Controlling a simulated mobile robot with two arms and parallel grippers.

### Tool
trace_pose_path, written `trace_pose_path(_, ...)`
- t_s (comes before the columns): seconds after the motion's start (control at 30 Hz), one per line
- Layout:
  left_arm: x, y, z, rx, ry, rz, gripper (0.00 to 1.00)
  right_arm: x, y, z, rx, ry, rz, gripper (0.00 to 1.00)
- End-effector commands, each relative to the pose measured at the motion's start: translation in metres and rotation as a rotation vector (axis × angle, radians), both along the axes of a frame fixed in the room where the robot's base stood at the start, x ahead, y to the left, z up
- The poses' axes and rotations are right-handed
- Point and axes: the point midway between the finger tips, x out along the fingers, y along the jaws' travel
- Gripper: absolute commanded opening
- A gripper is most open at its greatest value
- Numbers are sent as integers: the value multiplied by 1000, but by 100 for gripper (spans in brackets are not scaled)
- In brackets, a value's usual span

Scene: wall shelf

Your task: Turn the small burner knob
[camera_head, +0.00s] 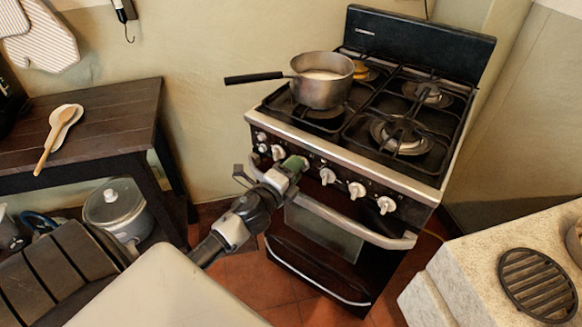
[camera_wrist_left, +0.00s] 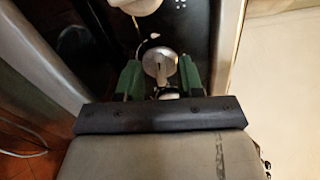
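The stove's front panel (camera_head: 342,181) carries a row of pale knobs, including knobs at the left (camera_head: 278,152), middle (camera_head: 327,176) and right (camera_head: 386,205). I cannot tell from markings which one is the small burner knob. My left gripper (camera_head: 295,163) is at the panel, between the left and middle knobs, and hides most of the knob there. In the left wrist view its green fingers (camera_wrist_left: 160,74) are apart, one on each side of a round metallic knob (camera_wrist_left: 160,60). I cannot tell whether they touch it. My right gripper is not in view.
A saucepan (camera_head: 322,80) with pale contents stands on a left burner, its handle pointing left. The oven handle (camera_head: 345,222) runs below the knobs. A dark wooden table (camera_head: 110,115) with a wooden spoon (camera_head: 52,143) stands left. A stone counter (camera_head: 470,275) stands right.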

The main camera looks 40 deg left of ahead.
Motion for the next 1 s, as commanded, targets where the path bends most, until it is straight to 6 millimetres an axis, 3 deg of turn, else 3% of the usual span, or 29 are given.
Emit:
trace_pose_path(0.17, -17, 0, -2, -1, 3, -1, 37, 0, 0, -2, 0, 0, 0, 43)
trace_pose_path(0.4, -66, -1, -3, -2, 4, 1, 37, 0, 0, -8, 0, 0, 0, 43)
trace_pose_path(0.6, -97, 0, -2, -2, 2, 2, 37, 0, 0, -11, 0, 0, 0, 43)
trace_pose_path(1.0, -108, 0, 0, 0, 0, 1, 37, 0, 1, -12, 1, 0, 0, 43)
